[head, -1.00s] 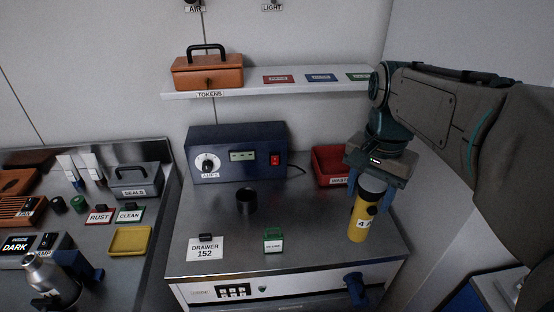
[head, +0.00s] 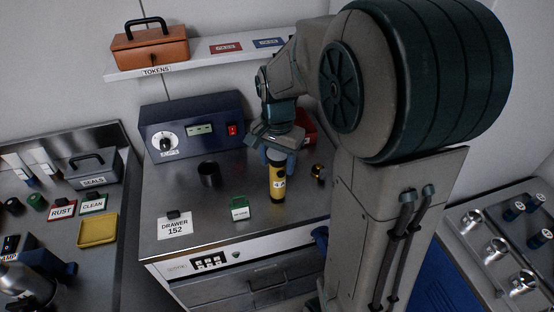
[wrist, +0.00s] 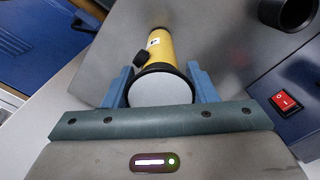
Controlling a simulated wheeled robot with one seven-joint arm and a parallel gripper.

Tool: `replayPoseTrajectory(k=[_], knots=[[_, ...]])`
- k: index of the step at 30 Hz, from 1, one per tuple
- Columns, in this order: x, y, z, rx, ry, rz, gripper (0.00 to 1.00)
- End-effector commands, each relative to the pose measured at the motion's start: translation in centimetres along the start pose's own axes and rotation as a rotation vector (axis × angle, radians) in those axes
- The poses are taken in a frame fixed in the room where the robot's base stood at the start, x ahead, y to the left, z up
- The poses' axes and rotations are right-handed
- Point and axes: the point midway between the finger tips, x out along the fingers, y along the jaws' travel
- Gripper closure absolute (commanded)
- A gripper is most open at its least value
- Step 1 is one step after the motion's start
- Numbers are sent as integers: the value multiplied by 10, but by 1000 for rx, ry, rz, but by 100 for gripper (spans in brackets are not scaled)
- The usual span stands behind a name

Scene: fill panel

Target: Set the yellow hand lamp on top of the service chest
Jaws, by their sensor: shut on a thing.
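The yellow hand lamp (head: 277,186) is upright, with a black rim and a white label. My gripper (head: 276,157) is shut on its upper end, over the metal worktop. I cannot tell whether the lamp's base touches the worktop. In the wrist view the lamp (wrist: 165,52) sits between the two blue fingers (wrist: 163,88), its pale round end towards the camera. No thing is labelled service chest; a blue cabinet (head: 428,282) is partly hidden behind my arm at the lower right and also shows in the wrist view (wrist: 45,38).
The worktop (head: 240,185) carries a dark blue instrument box (head: 195,112), a black cup (head: 209,174), a small green box (head: 239,208), a red bin (head: 309,127) and a small yellow-black object (head: 318,172). A shelf (head: 190,68) runs above. A metal bench (head: 505,225) with knobs stands right.

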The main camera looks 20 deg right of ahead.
Motion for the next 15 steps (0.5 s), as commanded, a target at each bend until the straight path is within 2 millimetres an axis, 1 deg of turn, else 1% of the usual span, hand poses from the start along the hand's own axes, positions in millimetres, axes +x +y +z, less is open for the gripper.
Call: replayPoseTrajectory(k=[1, 3, 10, 14, 15], knots=[[5, 0, 0, 0, -2, 2, 79], [8, 0, 0, 0, 0, 0, 79], [9, 0, 0, 0, 1, -1, 79], [13, 0, 0, 0, 1, -1, 79], [13, 0, 0, 0, 1, 0, 42]])
